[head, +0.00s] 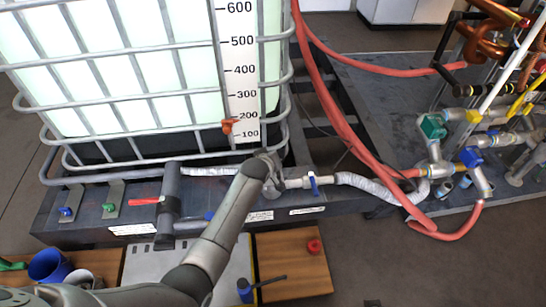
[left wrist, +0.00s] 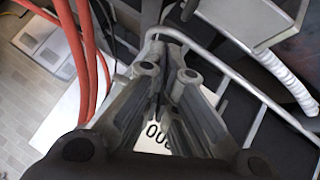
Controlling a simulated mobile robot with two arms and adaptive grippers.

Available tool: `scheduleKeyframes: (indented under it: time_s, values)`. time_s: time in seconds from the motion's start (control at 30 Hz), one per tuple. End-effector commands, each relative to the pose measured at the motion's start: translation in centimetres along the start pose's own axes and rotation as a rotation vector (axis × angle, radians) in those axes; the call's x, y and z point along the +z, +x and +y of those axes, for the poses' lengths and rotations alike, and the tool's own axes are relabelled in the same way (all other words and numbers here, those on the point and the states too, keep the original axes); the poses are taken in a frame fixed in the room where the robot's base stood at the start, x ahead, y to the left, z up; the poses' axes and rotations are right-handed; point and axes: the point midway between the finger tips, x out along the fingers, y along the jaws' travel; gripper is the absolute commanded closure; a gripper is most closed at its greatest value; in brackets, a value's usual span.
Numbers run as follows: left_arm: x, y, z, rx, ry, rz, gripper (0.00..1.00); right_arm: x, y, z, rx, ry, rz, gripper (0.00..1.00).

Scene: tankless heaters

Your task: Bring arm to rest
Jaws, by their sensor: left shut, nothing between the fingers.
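My left arm reaches up from the lower left in the head view. Its gripper (head: 270,162) is in front of the lower right corner of the caged white tank (head: 165,100), close to a pipe with a blue-handled valve (head: 313,184). In the left wrist view the gripper (left wrist: 166,68) has its fingers together with nothing between them. A metal cage bar (left wrist: 215,62) and part of the tank's number scale (left wrist: 160,138) show beyond the fingers. I cannot tell whether the gripper touches the cage. My right gripper is not in view.
Red hoses (head: 335,115) run right of the tank. A wooden board (head: 298,262) holds a red cap (head: 314,246).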

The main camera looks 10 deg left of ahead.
Motion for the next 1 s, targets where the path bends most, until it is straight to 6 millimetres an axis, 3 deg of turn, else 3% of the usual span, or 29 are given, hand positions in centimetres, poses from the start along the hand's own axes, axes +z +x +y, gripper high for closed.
scheduleKeyframes:
  time_s: [0.2,0.43,0.57,0.67,0.77,1.0]
  values:
    - [0.0,-1.2,0.2,0.0,0.001,0.0,1.0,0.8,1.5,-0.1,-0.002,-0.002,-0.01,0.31]
    - [0.1,-1.4,0.2,-0.001,0.001,-0.001,1.0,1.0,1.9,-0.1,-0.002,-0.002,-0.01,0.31]
    - [1.3,-1.6,-1.1,-0.017,0.018,-0.018,1.0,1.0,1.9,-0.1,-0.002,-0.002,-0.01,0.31]
    - [4.3,-2.4,-4.1,-0.052,0.07,-0.065,1.0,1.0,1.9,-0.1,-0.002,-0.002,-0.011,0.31]
    - [8.7,-4.1,-8.4,-0.098,0.155,-0.14,1.0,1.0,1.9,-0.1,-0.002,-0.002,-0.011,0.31]
    - [19.1,-10.9,-17.7,-0.17,0.389,-0.355,1.0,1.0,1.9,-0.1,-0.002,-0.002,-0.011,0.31]
